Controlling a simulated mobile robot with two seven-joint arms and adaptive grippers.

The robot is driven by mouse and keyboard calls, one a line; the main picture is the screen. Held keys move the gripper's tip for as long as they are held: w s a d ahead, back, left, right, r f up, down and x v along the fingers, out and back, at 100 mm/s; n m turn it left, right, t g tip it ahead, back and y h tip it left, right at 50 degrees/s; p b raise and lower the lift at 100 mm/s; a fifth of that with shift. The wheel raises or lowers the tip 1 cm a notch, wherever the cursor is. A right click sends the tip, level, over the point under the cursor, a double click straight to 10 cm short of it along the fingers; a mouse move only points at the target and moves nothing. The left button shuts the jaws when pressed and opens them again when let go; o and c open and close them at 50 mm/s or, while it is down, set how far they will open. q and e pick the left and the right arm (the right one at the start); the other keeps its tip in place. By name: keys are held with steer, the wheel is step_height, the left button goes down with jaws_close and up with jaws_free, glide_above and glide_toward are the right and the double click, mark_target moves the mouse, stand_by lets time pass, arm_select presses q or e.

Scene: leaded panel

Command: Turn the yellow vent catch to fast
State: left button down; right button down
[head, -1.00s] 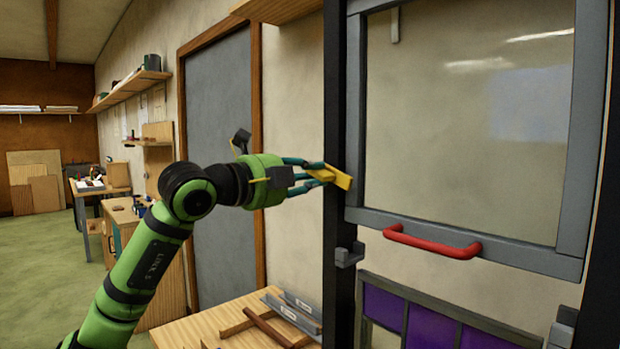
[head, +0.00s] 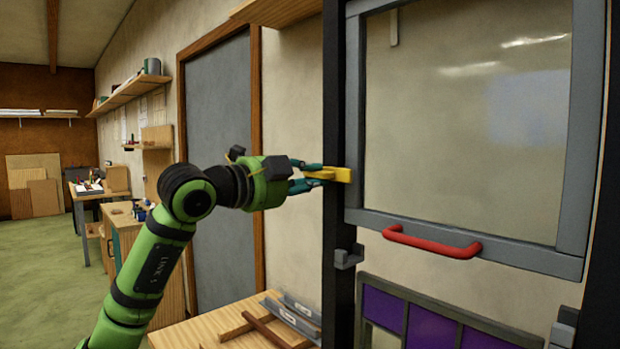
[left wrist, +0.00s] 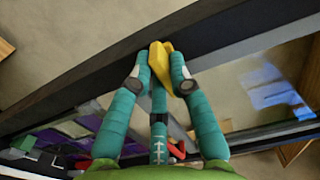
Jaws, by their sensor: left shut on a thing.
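The yellow vent catch (head: 341,175) sits on the dark left post of the glazed frame, at mid height in the head view. It lies about level there, its end toward the pane's grey frame. My left gripper (head: 318,174) is shut on it from the left, with teal fingers on its near part. In the left wrist view the catch (left wrist: 160,65) shows between the fingertips of the gripper (left wrist: 159,72). Part of the catch is hidden by the fingers. My right gripper is not in view.
The grey-framed glass pane (head: 475,120) has a red handle (head: 432,241) along its lower edge. A grey bracket (head: 348,257) juts from the post below the catch. Purple panels (head: 430,328) stand lower down. A wooden bench (head: 195,333) with metal strips lies below my arm.

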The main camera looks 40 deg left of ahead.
arm_select(q)
steer(key=c, duration=1.1)
jaws_free()
steer(key=shift+c, duration=0.2)
steer(key=shift+s, duration=0.15)
steer(key=s+a, duration=0.1)
steer(key=s, duration=1)
steer(key=shift+s, duration=0.4)
steer(key=shift+a, duration=0.1)
